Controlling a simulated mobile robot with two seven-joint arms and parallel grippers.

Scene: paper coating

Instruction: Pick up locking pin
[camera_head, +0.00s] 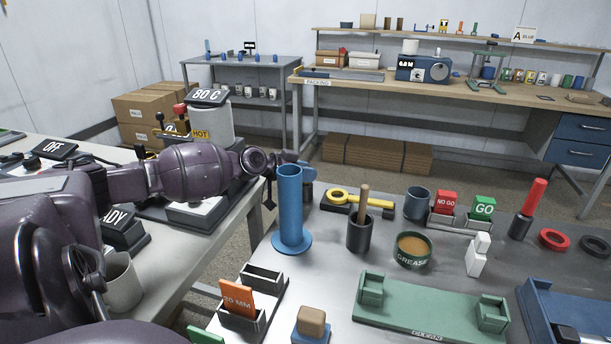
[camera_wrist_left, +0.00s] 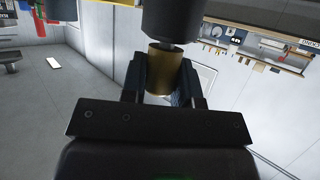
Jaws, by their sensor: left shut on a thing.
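My left gripper (camera_head: 284,158) reaches in from the left, just behind the top of a blue tube on a round base (camera_head: 290,205), which hides part of it. In the left wrist view the two fingers of my left gripper (camera_wrist_left: 165,78) are shut on a brass-coloured cylinder (camera_wrist_left: 164,58). A dark, wider cylindrical part (camera_wrist_left: 172,18) is at the far end of the brass piece. I cannot tell for certain whether this held piece is the locking pin. My right gripper is not in view.
Around the blue tube stand a dark cup with a wooden handle (camera_head: 360,232), a yellow ring-ended tool (camera_head: 358,200), a grease tin (camera_head: 412,250) and a green cradle (camera_head: 430,308). A hot tank marked 80 C (camera_head: 210,122) stands behind my left arm.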

